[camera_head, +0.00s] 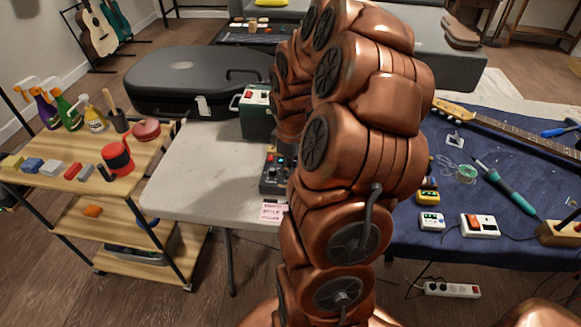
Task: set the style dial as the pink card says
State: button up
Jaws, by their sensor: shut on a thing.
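My gripper is hidden behind my own arm, which rises through the middle of the picture.
A green box (254,122) with a red switch stands behind the device. A black guitar case (180,80) lies at the back of the grey table (205,180), whose left front is bare. A shelf cart stands left; a blue-covered bench (455,210) with tools stands right.

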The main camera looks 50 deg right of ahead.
jog(key=shift+b, duration=0.3)
grip_shut()
jog(key=shift+f+m+b, duration=0.15)
jog(key=shift+m+b, duration=0.3)
jog(key=shift+m, duration=0.25)
jog(key=shift+m+b, duration=1.05)
jog(key=shift+m, duration=0.15)
jog(key=m+b, duration=0.3)
jog(key=m, duration=0.2)
jog(key=m+b, duration=0.1)
jog(key=m, duration=0.4)
jog(key=shift+m, duration=2)
jog(key=shift+r, duration=0.2)
